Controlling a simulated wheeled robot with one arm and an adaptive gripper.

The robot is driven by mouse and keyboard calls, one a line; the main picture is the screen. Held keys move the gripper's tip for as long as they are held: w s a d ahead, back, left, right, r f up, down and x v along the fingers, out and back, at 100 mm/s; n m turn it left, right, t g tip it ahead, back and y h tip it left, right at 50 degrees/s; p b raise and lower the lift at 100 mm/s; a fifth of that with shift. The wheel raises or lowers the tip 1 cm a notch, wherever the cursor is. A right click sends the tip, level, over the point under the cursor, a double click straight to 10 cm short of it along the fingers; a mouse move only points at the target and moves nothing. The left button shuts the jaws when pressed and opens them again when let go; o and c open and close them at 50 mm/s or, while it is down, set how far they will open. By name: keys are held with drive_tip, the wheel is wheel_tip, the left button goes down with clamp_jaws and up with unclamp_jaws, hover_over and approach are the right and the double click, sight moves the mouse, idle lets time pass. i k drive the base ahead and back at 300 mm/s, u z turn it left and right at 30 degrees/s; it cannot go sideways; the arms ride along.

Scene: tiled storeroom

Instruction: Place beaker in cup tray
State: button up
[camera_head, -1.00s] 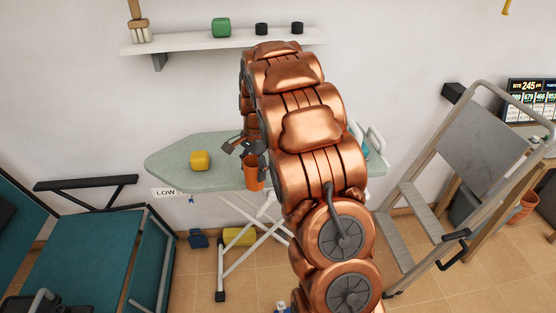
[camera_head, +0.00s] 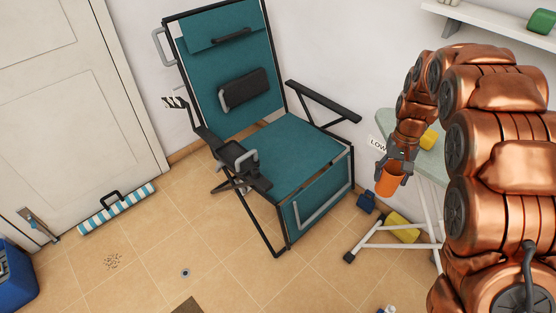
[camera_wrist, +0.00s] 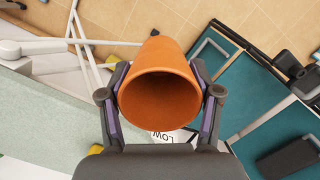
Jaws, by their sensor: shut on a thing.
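The orange beaker (camera_head: 388,181) is held in my gripper (camera_head: 398,166), in front of the ironing board's end. In the wrist view my gripper (camera_wrist: 158,100) has one finger on each side of the beaker (camera_wrist: 160,88), and its open mouth faces the camera and looks empty. A teal reclining chair (camera_head: 300,155) stands to the left of the beaker, apart from it. A dark tray-like part (camera_head: 236,156) sits at the chair's left armrest; I cannot tell for sure that it is the cup tray.
The ironing board (camera_head: 398,124) carries a yellow block (camera_head: 428,138). Blue (camera_head: 366,202) and yellow (camera_head: 402,228) objects lie on the floor below. The tiled floor before the chair is mostly clear.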

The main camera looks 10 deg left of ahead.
sight(232, 154)
drive_tip(key=u, duration=0.45)
drive_tip(key=k, duration=0.5)
drive_tip(key=u, duration=1.05)
drive_tip(key=i, duration=1.2)
drive_tip(key=u, duration=0.4)
drive_tip(key=i, duration=0.5)
drive_tip(key=u, duration=0.05)
